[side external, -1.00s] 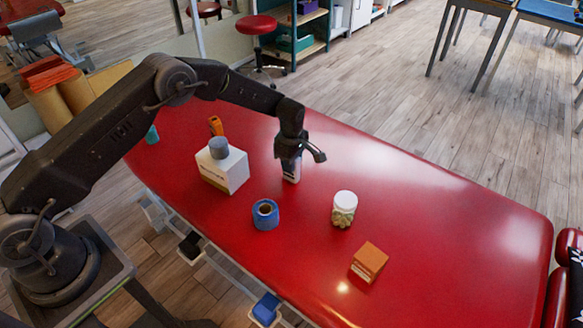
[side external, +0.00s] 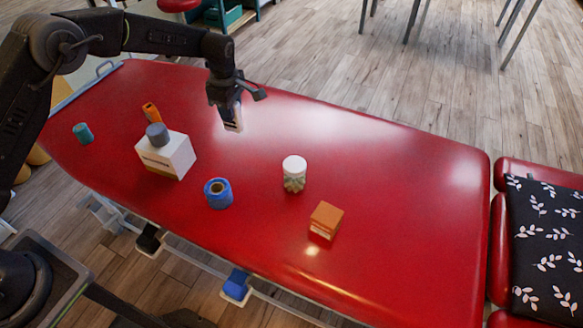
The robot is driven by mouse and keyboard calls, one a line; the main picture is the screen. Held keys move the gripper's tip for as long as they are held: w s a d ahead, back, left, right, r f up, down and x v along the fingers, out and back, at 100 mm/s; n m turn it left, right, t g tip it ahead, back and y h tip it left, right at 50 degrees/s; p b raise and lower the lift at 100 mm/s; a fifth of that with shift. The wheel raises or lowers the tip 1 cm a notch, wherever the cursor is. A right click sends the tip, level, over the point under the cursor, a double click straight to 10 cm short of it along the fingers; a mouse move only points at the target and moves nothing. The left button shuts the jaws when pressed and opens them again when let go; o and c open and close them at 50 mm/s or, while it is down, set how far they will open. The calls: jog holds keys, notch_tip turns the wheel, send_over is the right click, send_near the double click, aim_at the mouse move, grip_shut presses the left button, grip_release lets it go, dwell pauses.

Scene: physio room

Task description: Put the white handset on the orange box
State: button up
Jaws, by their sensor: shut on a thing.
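The white handset (side external: 233,118) hangs upright below my gripper (side external: 232,97), with a dark part showing near its top. My gripper is shut on it, and the jaws hide its upper end. The handset appears to be held above the red table, though the gap under it is hard to judge. The orange box (side external: 326,220) sits on the red table (side external: 400,215) toward the front, to the right of and nearer than my gripper. Its top is bare.
A white jar (side external: 294,174) stands between my gripper and the orange box. A blue tape roll (side external: 218,193), a white box (side external: 166,157) with a grey cylinder (side external: 157,134) on top, an orange tool (side external: 151,112) and a teal cylinder (side external: 83,133) stand left. The table's right side is clear.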

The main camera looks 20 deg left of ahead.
jog(key=s+d+r+m, duration=0.4)
jog(key=s+d+m, duration=0.1)
jog(key=d, duration=0.5)
jog(key=s+d+r+m, duration=0.3)
jog(key=s+d+m, duration=0.2)
jog(key=d, duration=0.5)
send_over(328, 214)
notch_tip(328, 214, down, 7)
jog(key=shift+f, duration=1.75)
jog(key=o, duration=1)
jog(key=shift+f, duration=0.15)
notch_tip(328, 214, up, 12)
jog(key=shift+a+r, duration=0.1)
jog(key=shift+r, duration=0.1)
